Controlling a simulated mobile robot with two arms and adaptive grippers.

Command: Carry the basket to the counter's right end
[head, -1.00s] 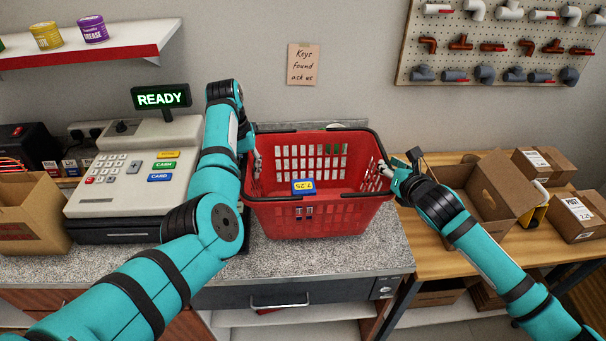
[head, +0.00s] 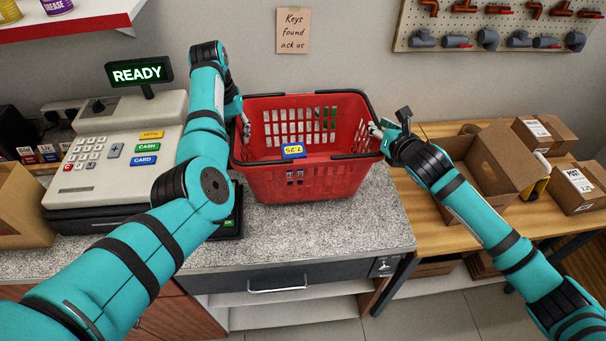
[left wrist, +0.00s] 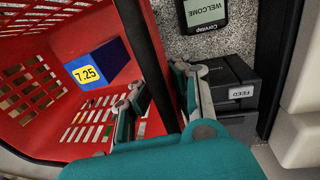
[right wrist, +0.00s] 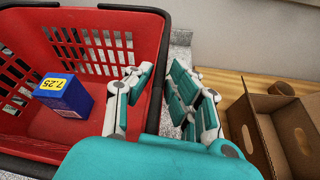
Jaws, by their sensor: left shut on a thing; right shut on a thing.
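The red basket (head: 310,182) is over the grey counter (head: 320,228), right of the cash register, with black rims and handles. It looks level and seems raised a little; its underside is hard to see. A blue box with a yellow 7.25 label (left wrist: 97,70) lies inside; it also shows in the right wrist view (right wrist: 68,98). My left gripper (head: 240,118) is shut on the basket's left rim, one finger inside and one outside. My right gripper (head: 382,132) is shut on the right rim the same way.
The register (head: 115,150) and a card terminal (left wrist: 203,12) stand left of the basket. The counter's right end (head: 395,235) is bare. Beyond it a lower wooden table (head: 435,215) holds an open carton (head: 500,165) and parcels. A pegboard of fittings hangs above.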

